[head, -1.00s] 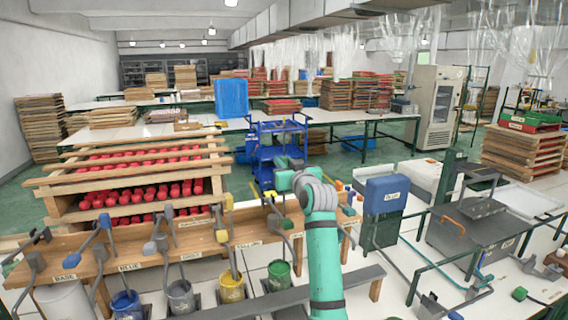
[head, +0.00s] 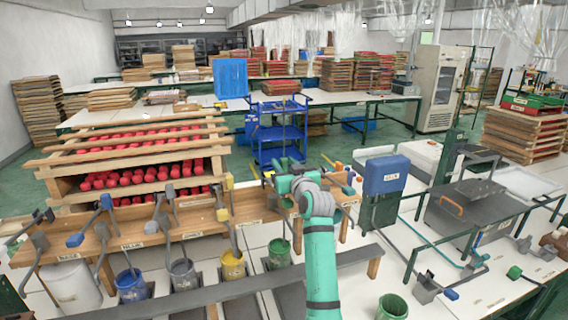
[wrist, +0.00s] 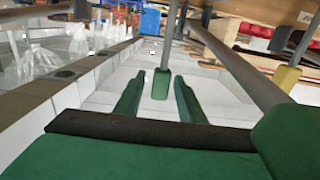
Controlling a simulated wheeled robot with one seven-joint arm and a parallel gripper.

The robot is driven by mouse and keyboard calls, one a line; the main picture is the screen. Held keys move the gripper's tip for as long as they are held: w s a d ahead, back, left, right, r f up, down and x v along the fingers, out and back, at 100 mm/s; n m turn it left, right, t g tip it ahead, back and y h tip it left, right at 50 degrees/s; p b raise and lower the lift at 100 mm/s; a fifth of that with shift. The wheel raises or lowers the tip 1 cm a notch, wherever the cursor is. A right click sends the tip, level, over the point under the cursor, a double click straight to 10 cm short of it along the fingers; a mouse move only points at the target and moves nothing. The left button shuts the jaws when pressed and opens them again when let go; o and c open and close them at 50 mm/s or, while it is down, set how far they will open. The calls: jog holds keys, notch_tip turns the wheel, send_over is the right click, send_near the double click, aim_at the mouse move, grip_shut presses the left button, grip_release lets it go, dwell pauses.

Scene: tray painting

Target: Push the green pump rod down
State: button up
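The green pump stands at the bench in the head view, with its rod running down into a green paint bucket (head: 279,256). The rod's green grip (wrist: 161,84) hangs on a grey bar in the wrist view. My gripper (wrist: 158,88) is open there, with one green finger on each side of the grip and gaps on both sides. I cannot tell how deep the grip is between the fingers. In the head view my gripper (head: 284,186) is over the bench near the green pump and mostly hides its top.
The yellow pump's grip (wrist: 287,79) is to the right in the wrist view. A yellow bucket (head: 233,266) stands left of the green one. A grey rail (head: 200,300) runs in front. A blue box (head: 386,175) and a green cup (head: 392,306) are on the right.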

jog(key=shift+s, duration=0.1)
jog(key=v, duration=1)
jog(key=shift+s, duration=0.3)
jog(key=shift+d, duration=0.1)
